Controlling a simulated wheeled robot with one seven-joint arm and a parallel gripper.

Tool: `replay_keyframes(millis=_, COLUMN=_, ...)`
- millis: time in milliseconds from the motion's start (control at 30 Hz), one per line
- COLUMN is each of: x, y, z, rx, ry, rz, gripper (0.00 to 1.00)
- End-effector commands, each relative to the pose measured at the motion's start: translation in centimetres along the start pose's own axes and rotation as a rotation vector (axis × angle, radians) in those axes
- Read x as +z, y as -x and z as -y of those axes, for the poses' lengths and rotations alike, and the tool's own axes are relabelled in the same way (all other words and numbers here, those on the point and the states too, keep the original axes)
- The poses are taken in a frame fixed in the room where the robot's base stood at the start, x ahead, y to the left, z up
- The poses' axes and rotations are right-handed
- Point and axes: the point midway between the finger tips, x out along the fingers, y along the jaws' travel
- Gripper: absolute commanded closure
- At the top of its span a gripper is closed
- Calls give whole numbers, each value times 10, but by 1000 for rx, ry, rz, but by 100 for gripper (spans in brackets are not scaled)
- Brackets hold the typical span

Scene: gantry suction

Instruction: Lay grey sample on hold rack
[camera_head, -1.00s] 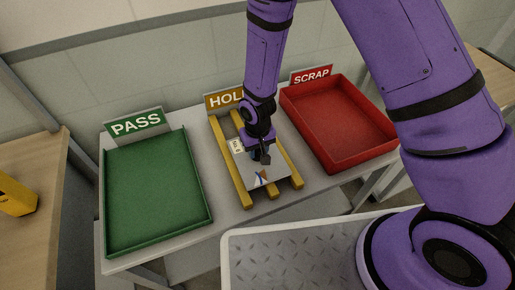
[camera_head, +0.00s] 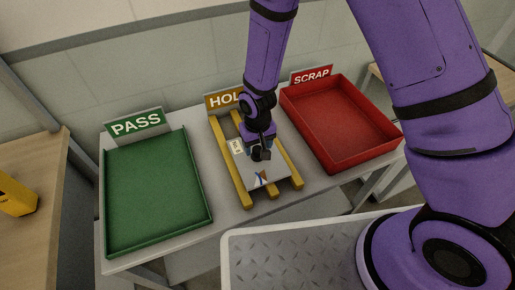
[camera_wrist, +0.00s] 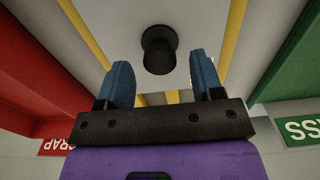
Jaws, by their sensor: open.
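The grey sample (camera_head: 268,176) is a flat light-grey plate with a small blue and orange mark and a white label. It lies on the yellow rails of the hold rack (camera_head: 243,190), between the green and red trays. In the wrist view a black round knob (camera_wrist: 158,50) stands up from the grey sample (camera_wrist: 205,22). My gripper (camera_head: 260,151) is over the plate's far part.
The green PASS tray (camera_head: 155,195) is at the left and the red SCRAP tray (camera_head: 338,120) at the right; both look empty. The HOLD sign (camera_head: 220,101) stands behind the rack. A wooden table (camera_head: 40,175) with a yellow object (camera_head: 15,200) is at far left.

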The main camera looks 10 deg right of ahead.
Motion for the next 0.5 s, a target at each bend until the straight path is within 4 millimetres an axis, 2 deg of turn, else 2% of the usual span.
replay_keyframes(millis=200, x=-1, y=40, z=0, rx=-1, ry=-1, rz=-4, gripper=39)
replay_keyframes(millis=500, x=0, y=84, z=0, rx=0, ry=-1, rz=-2, gripper=39)
